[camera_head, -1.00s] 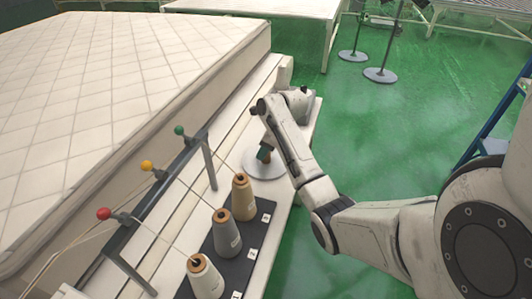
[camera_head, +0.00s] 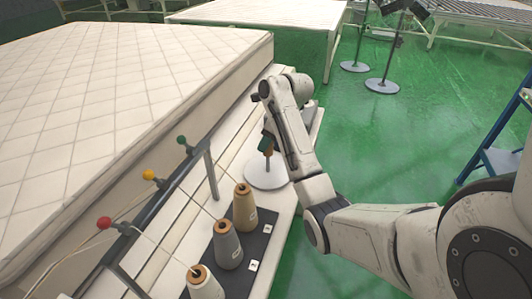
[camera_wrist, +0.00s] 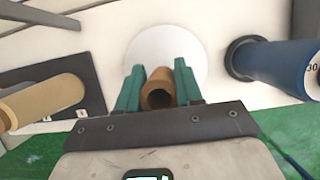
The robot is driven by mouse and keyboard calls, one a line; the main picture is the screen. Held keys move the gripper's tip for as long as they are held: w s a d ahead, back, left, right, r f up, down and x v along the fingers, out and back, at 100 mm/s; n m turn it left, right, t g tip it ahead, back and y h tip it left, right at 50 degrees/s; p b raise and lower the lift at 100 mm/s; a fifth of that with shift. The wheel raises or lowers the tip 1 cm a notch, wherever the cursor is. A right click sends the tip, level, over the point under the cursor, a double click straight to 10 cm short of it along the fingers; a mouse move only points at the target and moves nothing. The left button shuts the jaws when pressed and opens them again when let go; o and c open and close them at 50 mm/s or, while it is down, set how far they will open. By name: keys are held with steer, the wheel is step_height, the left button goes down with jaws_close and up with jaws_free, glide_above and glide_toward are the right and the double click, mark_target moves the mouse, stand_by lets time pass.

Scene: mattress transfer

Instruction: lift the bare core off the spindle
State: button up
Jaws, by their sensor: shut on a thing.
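The bare core (camera_wrist: 160,88) is a brown hollow tube held between the two teal fingers of my gripper (camera_wrist: 160,84) in the wrist view. Its near end shows a dark opening, with no spindle pin visible in it. The round white spindle base (camera_wrist: 166,48) lies beyond it. In the head view my gripper (camera_head: 266,144) is above the white base (camera_head: 264,176), partly hidden by my arm. A brown length, seemingly the core (camera_head: 268,158), shows below the fingers. I cannot tell whether its lower end is clear of the spindle.
Several thread cones stand on a dark mat (camera_head: 262,240), the tan one (camera_head: 245,207) nearest the base. A rail (camera_head: 165,200) with coloured balls runs left of them, beside the mattress (camera_head: 120,90). A blue spool (camera_wrist: 285,68) stands right of the base in the wrist view.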

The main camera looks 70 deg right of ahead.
step_height(320, 180, up, 10)
steer(key=p, duration=0.5)
steer(key=shift+p, duration=0.35)
steer(key=shift+s, duration=0.15)
